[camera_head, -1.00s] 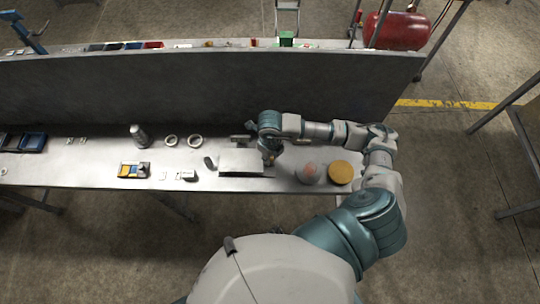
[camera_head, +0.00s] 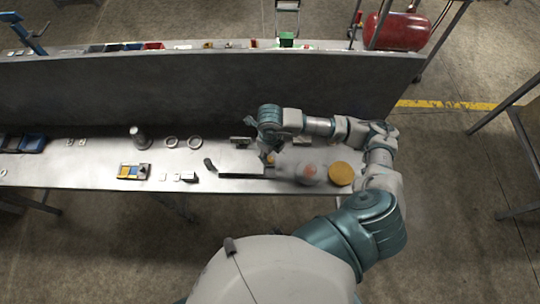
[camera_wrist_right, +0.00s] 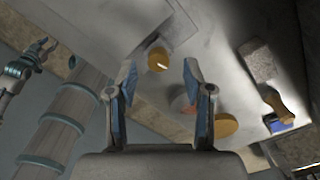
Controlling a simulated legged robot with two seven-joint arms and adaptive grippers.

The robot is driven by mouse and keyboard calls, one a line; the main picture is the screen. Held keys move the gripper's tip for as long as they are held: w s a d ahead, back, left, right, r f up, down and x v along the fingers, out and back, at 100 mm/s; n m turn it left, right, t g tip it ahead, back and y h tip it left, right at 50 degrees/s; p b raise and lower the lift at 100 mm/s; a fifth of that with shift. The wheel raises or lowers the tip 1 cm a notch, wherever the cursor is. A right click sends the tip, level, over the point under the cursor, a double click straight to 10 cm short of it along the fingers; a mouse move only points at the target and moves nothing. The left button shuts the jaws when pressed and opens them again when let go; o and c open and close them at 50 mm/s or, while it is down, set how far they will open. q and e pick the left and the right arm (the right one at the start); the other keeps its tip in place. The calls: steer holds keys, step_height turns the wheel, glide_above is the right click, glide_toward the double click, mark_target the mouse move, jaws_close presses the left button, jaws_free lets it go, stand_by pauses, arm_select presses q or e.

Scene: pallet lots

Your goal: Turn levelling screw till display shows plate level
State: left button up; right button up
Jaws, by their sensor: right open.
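My right gripper (camera_head: 268,157) is over the right end of the plate's place on the bench. In the right wrist view it (camera_wrist_right: 160,70) is open, with a round yellow knob (camera_wrist_right: 158,60), likely the levelling screw, just beyond and between its fingertips. No contact shows. A grey plate (camera_wrist_right: 150,18) lies behind the knob. In the head view a dark strip (camera_head: 243,176) marks its front; its top hardly stands out from the bench. A small block (camera_head: 240,142) behind may be the display; no reading is legible.
A pink-topped round thing (camera_head: 308,172) and a yellow disc (camera_head: 340,173) stand right of the gripper. A metal cylinder (camera_head: 139,137), two rings and a small coloured tray (camera_head: 133,171) lie left. A tall grey panel (camera_head: 200,95) closes the bench's back.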

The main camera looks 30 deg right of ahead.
mark_target(270, 158)
step_height(270, 158, up, 9)
steer(key=shift+f, duration=0.15)
stand_by(0.6)
